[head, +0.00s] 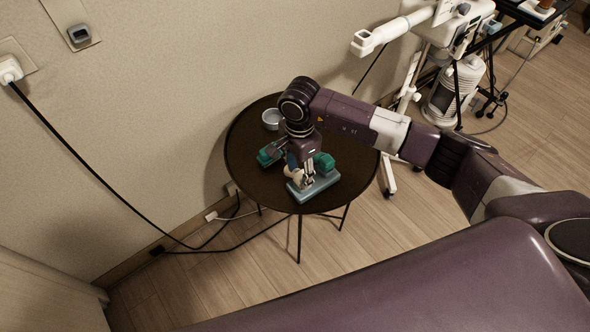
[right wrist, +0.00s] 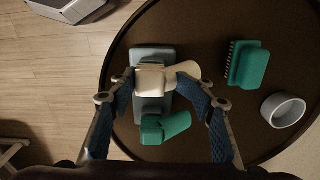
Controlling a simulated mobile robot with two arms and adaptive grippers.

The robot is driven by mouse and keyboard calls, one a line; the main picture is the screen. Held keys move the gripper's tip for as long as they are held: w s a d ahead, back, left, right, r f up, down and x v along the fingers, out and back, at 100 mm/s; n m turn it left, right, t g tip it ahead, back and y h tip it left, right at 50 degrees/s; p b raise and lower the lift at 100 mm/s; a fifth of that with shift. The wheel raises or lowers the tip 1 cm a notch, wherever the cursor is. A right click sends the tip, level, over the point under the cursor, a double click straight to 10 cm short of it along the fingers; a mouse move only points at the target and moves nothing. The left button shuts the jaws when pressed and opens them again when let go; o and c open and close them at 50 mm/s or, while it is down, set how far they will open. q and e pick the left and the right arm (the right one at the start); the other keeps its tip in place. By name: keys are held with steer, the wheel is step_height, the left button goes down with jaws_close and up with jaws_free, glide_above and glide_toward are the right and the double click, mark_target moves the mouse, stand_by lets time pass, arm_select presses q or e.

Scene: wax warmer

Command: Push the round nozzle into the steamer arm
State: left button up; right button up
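A cream nozzle-shaped piece (right wrist: 150,80) stands on a grey-blue tray (right wrist: 143,54) on the round table. It also shows beside my fingers in the head view (head: 292,163). A teal nozzle-shaped piece (right wrist: 164,128) is at the tray's other end. I cannot tell for sure which is the round nozzle. My right gripper (right wrist: 157,84) is low over the tray, its fingers apart on either side of the cream piece; firm contact cannot be made out. The white steamer arm (head: 385,34) reaches left from a machine at the upper right, its open end facing left. My left gripper is out of view.
A teal brush (right wrist: 248,64) and a small pale round bowl (right wrist: 284,110) sit on the dark round table (head: 238,150). The steamer's stand (head: 405,85) is behind the table. Black cables (head: 90,170) hang along the wall at left. The table's front left is clear.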

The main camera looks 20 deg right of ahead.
steer(key=shift+s+d, duration=0.1)
steer(key=shift+s, duration=0.15)
steer(key=shift+s, duration=0.2)
steer(key=shift+s+d, duration=0.15)
steer(key=shift+s, duration=0.3)
steer(key=shift+c, duration=0.6)
